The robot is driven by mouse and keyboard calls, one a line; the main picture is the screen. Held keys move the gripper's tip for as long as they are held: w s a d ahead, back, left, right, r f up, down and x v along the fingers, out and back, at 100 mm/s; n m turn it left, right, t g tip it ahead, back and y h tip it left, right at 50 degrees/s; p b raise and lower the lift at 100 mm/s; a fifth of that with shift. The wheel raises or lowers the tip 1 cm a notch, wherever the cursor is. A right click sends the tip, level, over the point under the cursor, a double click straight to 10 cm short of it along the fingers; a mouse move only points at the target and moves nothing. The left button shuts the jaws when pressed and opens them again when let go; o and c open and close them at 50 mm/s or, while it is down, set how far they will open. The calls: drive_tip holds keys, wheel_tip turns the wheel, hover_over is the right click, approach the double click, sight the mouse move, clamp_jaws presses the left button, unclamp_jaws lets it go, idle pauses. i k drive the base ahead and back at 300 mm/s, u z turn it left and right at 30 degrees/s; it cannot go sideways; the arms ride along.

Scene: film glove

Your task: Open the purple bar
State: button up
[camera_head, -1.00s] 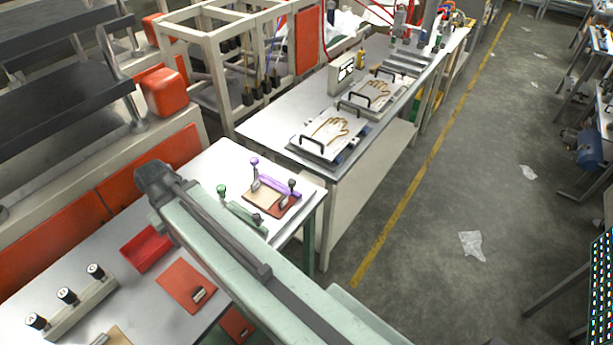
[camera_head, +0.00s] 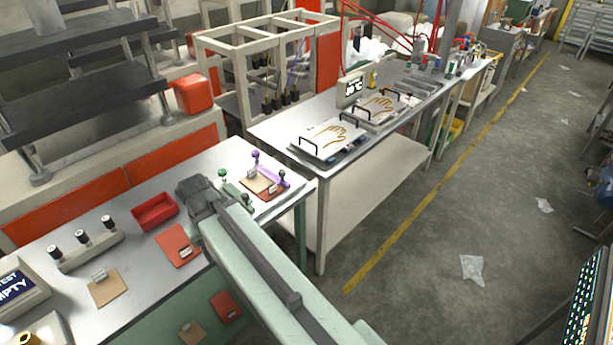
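The purple bar (camera_head: 270,173) lies across a small brown and red plate (camera_head: 262,189) at the far right corner of the near metal table. A purple-knobbed lever (camera_head: 255,157) stands at its left end, and a dark knob shows at its right end. A green bar with a green knob (camera_head: 223,174) is just to its left, partly hidden by my arm. My arm reaches in from the lower right, its dark end left of the purple bar and apart from it in the picture. I see no gripper fingers.
A second table (camera_head: 300,128) behind holds plates with glove shapes (camera_head: 335,137). The floor at right is open, with scraps of plastic (camera_head: 472,267).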

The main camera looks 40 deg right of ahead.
sight(280, 179)
drive_tip(key=u, duration=0.15)
drive_tip(key=i, duration=0.9)
drive_tip(key=z, duration=0.05)
